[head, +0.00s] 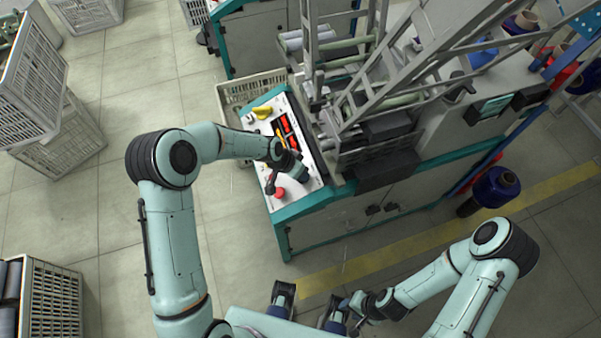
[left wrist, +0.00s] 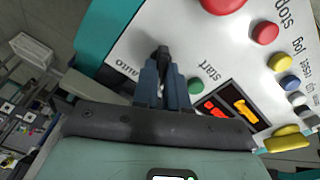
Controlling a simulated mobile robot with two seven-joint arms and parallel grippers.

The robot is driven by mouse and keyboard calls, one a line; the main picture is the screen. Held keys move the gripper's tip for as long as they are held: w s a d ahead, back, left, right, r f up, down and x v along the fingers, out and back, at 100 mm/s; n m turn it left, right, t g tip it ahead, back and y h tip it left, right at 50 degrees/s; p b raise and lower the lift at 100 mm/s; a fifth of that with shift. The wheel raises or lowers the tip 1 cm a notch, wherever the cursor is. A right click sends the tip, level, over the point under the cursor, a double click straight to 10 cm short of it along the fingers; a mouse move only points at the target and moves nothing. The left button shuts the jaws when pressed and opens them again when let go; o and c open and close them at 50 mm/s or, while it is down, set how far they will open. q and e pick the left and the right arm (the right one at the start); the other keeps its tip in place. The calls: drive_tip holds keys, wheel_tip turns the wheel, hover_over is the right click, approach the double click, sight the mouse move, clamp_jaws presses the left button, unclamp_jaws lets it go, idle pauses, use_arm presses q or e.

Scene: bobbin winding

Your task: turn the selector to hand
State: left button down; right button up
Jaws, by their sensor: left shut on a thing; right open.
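The selector (left wrist: 162,55) is a small black knob on the white control panel (head: 312,172), with the letters "AUTO" printed beside it in the left wrist view. My left gripper (left wrist: 160,85) is shut on the selector, its dark blue fingers on either side. Which way the selector points is hard to tell, as the fingers cover part of it. In the head view my left gripper (head: 271,184) is over the near end of the panel, where the selector is mostly hidden. My right gripper (head: 350,310) is open and away from the panel, at the bottom of the view.
A green start button (left wrist: 195,85), a red button (left wrist: 265,33), a large red knob (left wrist: 222,4) and lit displays (left wrist: 240,107) sit close by on the panel. Machine frame bars (head: 350,125) rise right of the panel. The floor on the left is open between grey crates (head: 52,300).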

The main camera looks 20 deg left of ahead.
use_arm(q)
drive_tip(key=shift+r, duration=0.1)
drive_tip(key=c, duration=1.2)
unclamp_jaws()
drive_tip(key=shift+o, duration=0.2)
drive_tip(key=v, duration=1.3)
drive_tip(key=shift+s+a+r, duration=0.1)
drive_tip(key=shift+a, duration=0.05)
